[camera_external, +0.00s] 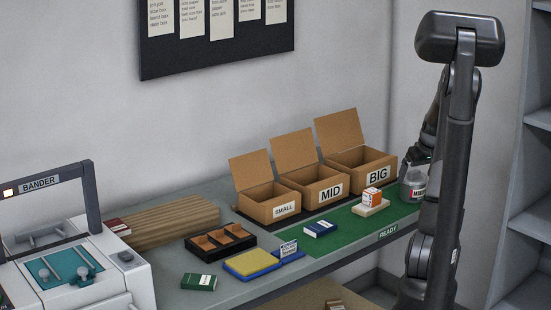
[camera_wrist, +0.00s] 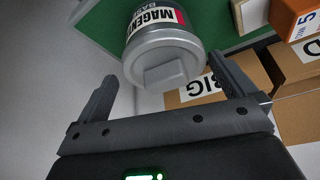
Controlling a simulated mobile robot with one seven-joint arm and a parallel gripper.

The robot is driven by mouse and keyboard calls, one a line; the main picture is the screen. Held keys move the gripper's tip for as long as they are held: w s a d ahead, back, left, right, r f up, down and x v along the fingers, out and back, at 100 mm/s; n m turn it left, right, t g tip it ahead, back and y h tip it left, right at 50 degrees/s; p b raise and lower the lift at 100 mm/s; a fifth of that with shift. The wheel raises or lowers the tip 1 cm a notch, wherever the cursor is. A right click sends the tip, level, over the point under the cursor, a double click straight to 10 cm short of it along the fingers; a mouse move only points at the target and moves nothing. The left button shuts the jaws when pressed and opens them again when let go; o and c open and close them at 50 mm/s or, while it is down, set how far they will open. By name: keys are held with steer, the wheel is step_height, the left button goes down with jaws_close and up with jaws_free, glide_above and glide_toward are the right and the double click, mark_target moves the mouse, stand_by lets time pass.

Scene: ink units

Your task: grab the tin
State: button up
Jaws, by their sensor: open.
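The tin is a grey metal can (camera_wrist: 165,52) with a white, black and red label reading MAGENTA; its lid with a square knob faces the wrist camera. In the external view the tin (camera_external: 412,190) stands at the right end of the green mat, partly hidden by my arm. My gripper (camera_wrist: 168,76) is open, with one finger on each side of the tin's lid in the wrist view. I cannot tell how far the fingertips reach down beside it. In the external view my gripper (camera_external: 415,157) is just above the tin, partly hidden.
Open cardboard boxes marked SMALL (camera_external: 284,210), MID (camera_external: 330,193) and BIG (camera_external: 378,175) stand behind the green mat (camera_external: 350,226). An orange-and-white box (camera_external: 372,197) and a blue box (camera_external: 320,229) are on the mat. A white machine (camera_external: 125,275) stands at left.

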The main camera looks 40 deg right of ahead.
steer(key=x, duration=0.4)
steer(key=shift+w+a+f, duration=0.15)
steer(key=shift+a+f, duration=0.1)
steer(key=shift+f, duration=0.05)
steer(key=shift+c, duration=0.2)
steer(key=c, duration=1.2)
steer(key=shift+c, duration=0.4)
steer(key=shift+r, duration=0.15)
